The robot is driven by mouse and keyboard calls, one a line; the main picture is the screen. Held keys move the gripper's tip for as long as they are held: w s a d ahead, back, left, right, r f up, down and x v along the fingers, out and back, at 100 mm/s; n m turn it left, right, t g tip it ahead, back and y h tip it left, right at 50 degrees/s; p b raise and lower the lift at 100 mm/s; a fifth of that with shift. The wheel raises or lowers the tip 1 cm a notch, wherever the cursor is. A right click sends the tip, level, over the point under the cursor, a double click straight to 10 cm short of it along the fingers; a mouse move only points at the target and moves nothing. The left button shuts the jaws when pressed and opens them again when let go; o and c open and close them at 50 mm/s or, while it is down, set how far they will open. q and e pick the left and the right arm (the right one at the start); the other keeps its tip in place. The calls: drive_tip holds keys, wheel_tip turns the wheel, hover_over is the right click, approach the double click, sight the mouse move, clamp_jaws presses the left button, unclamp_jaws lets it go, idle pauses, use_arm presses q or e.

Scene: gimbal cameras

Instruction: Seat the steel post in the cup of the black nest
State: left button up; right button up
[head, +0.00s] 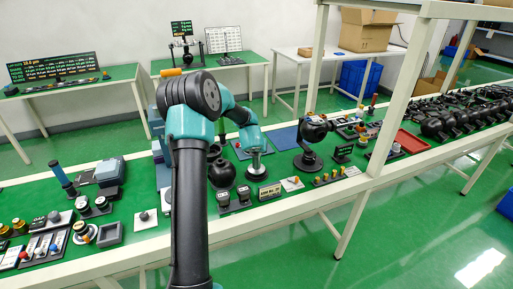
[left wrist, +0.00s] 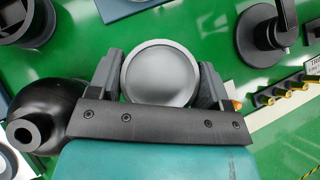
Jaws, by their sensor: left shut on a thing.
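My left gripper (left wrist: 160,85) is shut on the steel post (left wrist: 160,72), whose round grey end shows between the two fingers in the left wrist view. In the head view the post (head: 257,168) is a silvery upright piece below my left gripper (head: 256,152), over the green bench top. What lies directly under the post is hidden in the wrist view. A dark, round, cup-like part (left wrist: 30,22) stands apart from the gripper at the upper left of the wrist view; I cannot tell whether it is the black nest. My right gripper is not in view.
A black rounded vessel (left wrist: 52,105) sits close beside the left finger. A black gimbal camera (head: 308,160) stands to the right, with small gold-topped pieces (head: 328,177) in front. A red tray (head: 410,142) lies farther right. Many small parts crowd the bench.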

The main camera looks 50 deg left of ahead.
use_arm(q)
drive_tip(key=shift+f, duration=0.4)
drive_tip(key=o, duration=1.9)
drive_tip(key=shift+c, duration=0.2)
drive_tip(key=shift+f, duration=0.1)
drive_tip(key=v, duration=1.7)
drive_tip(key=shift+s+d, duration=0.1)
drive_tip(key=shift+d, duration=0.05)
